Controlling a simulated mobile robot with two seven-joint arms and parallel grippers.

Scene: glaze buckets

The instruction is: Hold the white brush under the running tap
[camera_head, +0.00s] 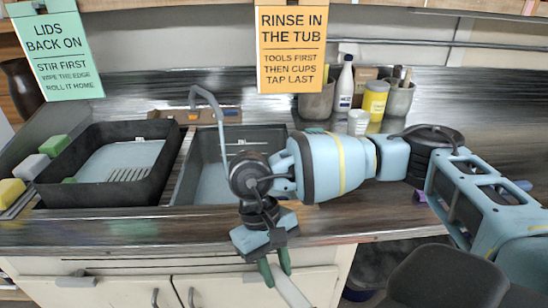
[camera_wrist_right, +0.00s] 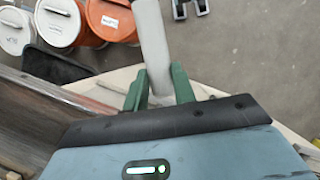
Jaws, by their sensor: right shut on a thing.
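My right gripper (camera_head: 276,268) has green fingertips and hangs in front of the counter's front edge, before the white cabinet doors. It is shut on a long pale, whitish-grey thing, which looks like the white brush (camera_head: 293,291). The held thing also shows between the fingers in the right wrist view (camera_wrist_right: 152,45). Its far end leaves both pictures, so I see no bristles. The grey curved tap (camera_head: 206,93) rises behind the dark sink tub (camera_head: 183,180). My right arm hides part of the tub. I cannot tell whether water runs. My left gripper is out of view.
A black tray (camera_head: 52,188) stands left of the tub, with sponges beside it. In the right wrist view, buckets (camera_wrist_right: 110,20) stand on the floor.

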